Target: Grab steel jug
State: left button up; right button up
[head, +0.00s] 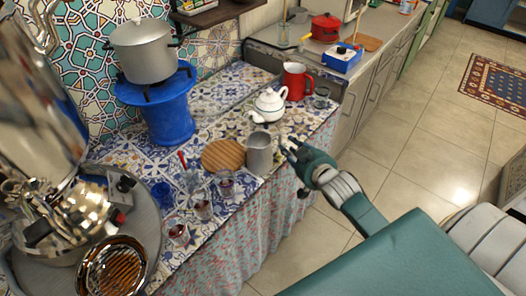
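The steel jug (259,154), a plain grey cylinder, stands upright on the patterned tiled counter near its front edge. My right gripper (289,150) is just to the right of the jug, with its fingers pointing left toward it. The fingers look spread, and I see nothing held between them. Whether a fingertip touches the jug is too small to tell. My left gripper is not in view.
A round wooden board (222,154) lies left of the jug, with small glasses (225,183) in front. A white teapot (268,105) and a red mug (296,81) stand behind. A blue stand (168,108) carries a pot (143,52). A chrome samovar (35,95) fills the left.

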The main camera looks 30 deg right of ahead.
aim_at(281, 140)
jog(key=x, duration=0.6)
jog(key=shift+w+a+p, duration=0.15)
jog(key=shift+a+p, duration=0.15)
jog(key=shift+p, duration=0.05)
jog(key=c, duration=0.6)
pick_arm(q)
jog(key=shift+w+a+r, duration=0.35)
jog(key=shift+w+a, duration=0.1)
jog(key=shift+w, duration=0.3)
pick_arm(e)
jog(key=shift+r, duration=0.15)
grip_shut()
